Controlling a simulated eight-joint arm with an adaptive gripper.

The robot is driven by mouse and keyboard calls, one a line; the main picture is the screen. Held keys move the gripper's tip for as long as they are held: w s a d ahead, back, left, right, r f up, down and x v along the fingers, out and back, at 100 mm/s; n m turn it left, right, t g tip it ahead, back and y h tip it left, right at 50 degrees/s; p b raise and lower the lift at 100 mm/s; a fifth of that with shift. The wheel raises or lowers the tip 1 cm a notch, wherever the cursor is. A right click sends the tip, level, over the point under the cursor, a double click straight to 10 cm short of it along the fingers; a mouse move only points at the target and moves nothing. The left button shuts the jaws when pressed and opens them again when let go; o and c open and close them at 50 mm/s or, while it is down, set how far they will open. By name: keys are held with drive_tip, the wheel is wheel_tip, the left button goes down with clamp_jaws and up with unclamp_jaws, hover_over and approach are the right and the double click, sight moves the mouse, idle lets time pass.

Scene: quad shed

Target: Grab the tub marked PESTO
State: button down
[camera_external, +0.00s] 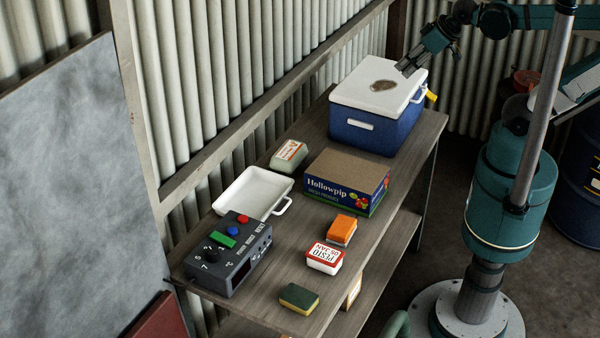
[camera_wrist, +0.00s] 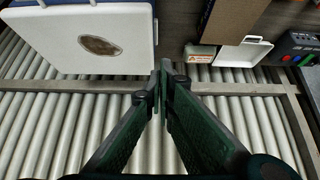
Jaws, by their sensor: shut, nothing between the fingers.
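The tub marked PESTO (camera_external: 324,258) is a small white tub with a red-edged label on its lid. It lies on the bench near its front edge in the external view, between an orange block and a green sponge. It does not show in the wrist view. My gripper (camera_external: 403,70) is high at the far end of the bench, above the cooler's lid and well away from the tub. In the wrist view my gripper (camera_wrist: 162,92) has its fingertips together with nothing between them.
A blue cooler (camera_external: 375,133) with a white lid, a Hollowpip box (camera_external: 338,190), a white tray (camera_external: 243,196), another labelled tub (camera_external: 289,154), an orange block (camera_external: 341,229), a sponge (camera_external: 299,298) and a grey button box (camera_external: 218,270) stand on the bench. A corrugated wall runs behind.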

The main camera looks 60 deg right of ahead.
drive_tip(key=c, duration=3.1)
unclamp_jaws()
drive_tip(key=shift+c, duration=0.2)
drive_tip(key=o, duration=2.4)
drive_tip(key=shift+a, duration=0.1)
